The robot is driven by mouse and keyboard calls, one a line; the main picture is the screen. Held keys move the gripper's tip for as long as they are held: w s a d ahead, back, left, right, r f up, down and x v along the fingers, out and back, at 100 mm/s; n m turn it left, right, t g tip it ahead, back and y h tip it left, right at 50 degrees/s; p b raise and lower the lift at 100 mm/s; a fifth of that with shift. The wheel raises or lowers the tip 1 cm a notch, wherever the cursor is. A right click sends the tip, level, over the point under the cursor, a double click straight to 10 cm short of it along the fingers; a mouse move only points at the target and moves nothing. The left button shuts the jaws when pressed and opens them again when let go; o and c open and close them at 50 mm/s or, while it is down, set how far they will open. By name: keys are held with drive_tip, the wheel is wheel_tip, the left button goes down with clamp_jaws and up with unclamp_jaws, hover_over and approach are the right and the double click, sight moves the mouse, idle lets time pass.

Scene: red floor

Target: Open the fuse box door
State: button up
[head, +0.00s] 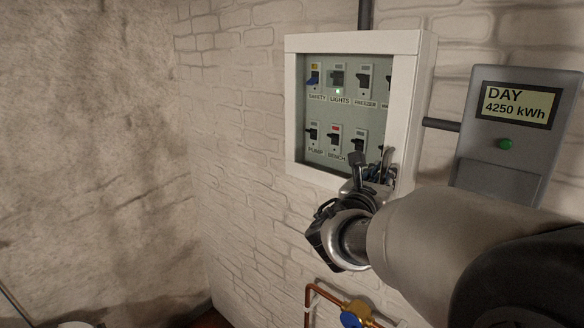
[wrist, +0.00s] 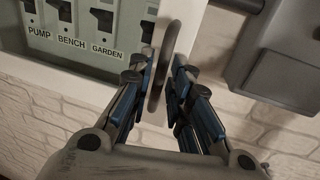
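The fuse box (head: 405,90) is a white box on the brick wall. Its white-framed door (head: 292,108) looks shut, and labelled switches show through its window. In the wrist view the door's white frame (wrist: 189,25) runs down beside the switch panel. A slim dark handle (wrist: 169,45) stands upright on that frame. My gripper (wrist: 163,72) is open, with one finger on each side of the handle; I cannot tell whether either finger touches it. In the head view my gripper (head: 372,170) is at the door's lower right corner and partly hides it.
A grey meter (head: 503,135) reading "DAY 4250 kWh" hangs on the wall right of the box, joined by a dark pipe (head: 441,125). Copper pipes with a brass valve (head: 357,310) lie below. The wall left of the box is clear.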

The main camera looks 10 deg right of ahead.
drive_tip(key=shift+x, duration=0.8)
drive_tip(key=shift+c, duration=0.3)
clamp_jaws()
